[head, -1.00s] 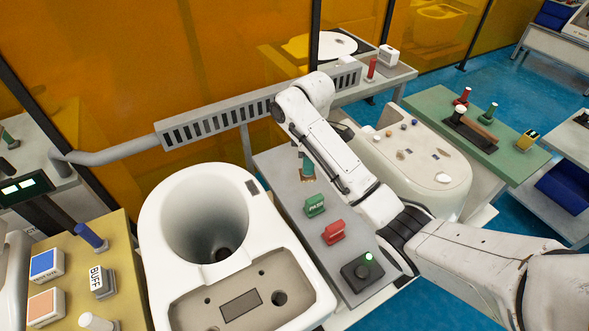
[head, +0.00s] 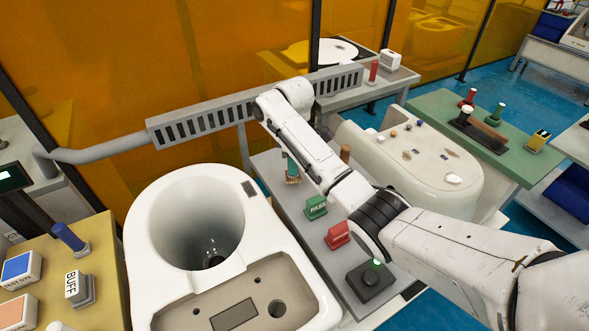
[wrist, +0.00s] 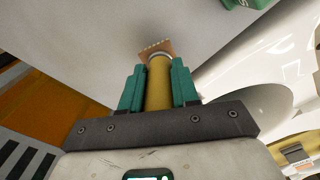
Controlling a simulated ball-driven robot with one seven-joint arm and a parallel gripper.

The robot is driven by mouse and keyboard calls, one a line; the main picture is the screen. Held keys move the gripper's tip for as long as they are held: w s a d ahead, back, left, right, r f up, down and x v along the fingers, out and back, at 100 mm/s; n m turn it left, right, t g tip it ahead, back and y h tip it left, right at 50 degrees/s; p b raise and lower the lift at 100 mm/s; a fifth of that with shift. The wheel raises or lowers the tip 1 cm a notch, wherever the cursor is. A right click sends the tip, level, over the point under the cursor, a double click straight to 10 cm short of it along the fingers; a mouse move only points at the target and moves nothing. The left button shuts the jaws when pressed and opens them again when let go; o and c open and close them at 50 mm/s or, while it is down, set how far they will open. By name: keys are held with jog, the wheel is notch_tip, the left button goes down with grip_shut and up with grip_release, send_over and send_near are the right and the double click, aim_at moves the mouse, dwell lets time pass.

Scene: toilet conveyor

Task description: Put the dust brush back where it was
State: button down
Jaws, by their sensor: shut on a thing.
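My gripper (wrist: 158,70) is shut on the dust brush, its teal fingers on either side of the yellow handle (wrist: 159,88). The brush's brown end (wrist: 157,48) points away from my wrist, over a plain grey surface. In the head view a teal fingertip (head: 292,165) and the brown brush end (head: 292,181) show beside my arm, over the grey bench (head: 268,166). My arm hides most of the gripper there. I cannot tell whether the brush touches the bench.
A green PASS block (head: 316,207), a red block (head: 337,235) and a black button box (head: 370,281) stand along the bench. A white toilet bowl (head: 145,215) is left of it. A brown upright peg (head: 345,153) stands behind my arm. A slotted grey rail (head: 210,118) runs behind.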

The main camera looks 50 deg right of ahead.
jog(key=shift+f, duration=1.1)
jog(key=shift+f, duration=0.25)
jog(key=c, duration=0.8)
grip_release()
jog(key=shift+c, duration=0.2)
jog(key=shift+r, duration=0.1)
notch_tip(320, 180, up, 11)
jog(key=shift+f+p, duration=0.2)
jog(key=shift+p, duration=1.05)
jog(key=shift+r+p, duration=0.8)
jog(key=shift+r, duration=0.05)
